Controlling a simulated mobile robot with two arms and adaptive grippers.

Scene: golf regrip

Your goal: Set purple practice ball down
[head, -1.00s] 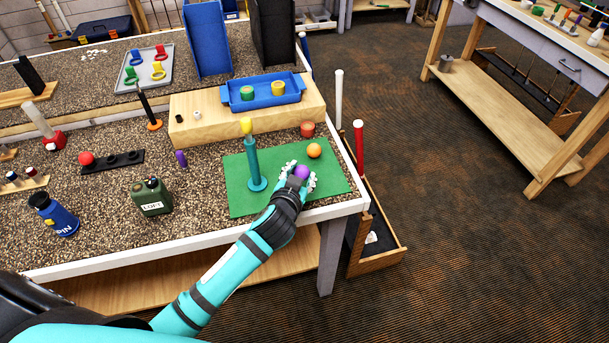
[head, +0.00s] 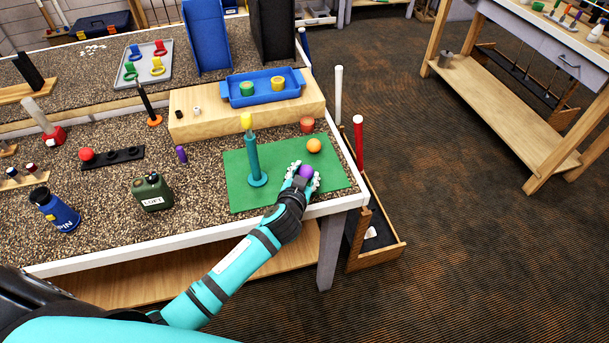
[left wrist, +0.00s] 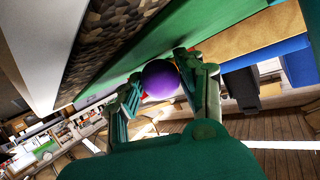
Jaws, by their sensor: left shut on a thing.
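The purple practice ball (head: 306,171) is between the fingers of my left gripper (head: 303,178), over the front right part of the green mat (head: 240,197). In the left wrist view the purple ball (left wrist: 160,79) is between the two fingers of my left gripper (left wrist: 165,88), which is shut on it. The green mat fills the band behind the ball; whether the ball touches it I cannot tell. An orange ball (head: 314,145) lies on the mat just behind my gripper. My right gripper is not in view.
A teal stand with a yellow top (head: 252,155) rises from the mat, left of my gripper. A wooden riser (head: 210,124) bears a blue tray (head: 232,99). The mat's front right is bare near the white table edge (head: 340,203).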

